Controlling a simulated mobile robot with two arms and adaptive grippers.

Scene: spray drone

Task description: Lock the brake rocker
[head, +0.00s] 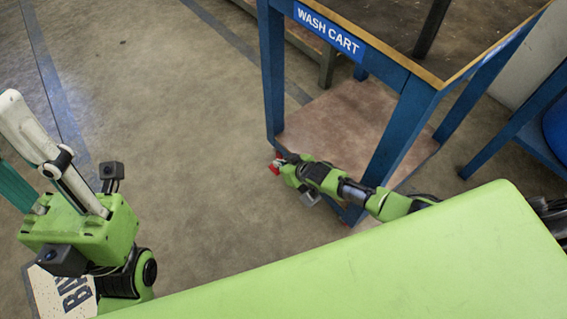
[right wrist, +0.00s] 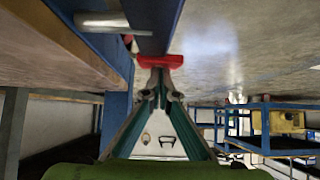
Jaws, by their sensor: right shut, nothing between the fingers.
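The red brake rocker (right wrist: 160,62) shows in the right wrist view at the lower end of a blue cart leg, directly at my right fingertips.
The blue wash cart (head: 412,112) stands at the upper right, with a lower shelf (head: 340,115) beside my right forearm. Another blue frame (head: 510,130) stands at the far right. The concrete floor (head: 190,130) left of the cart is clear.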

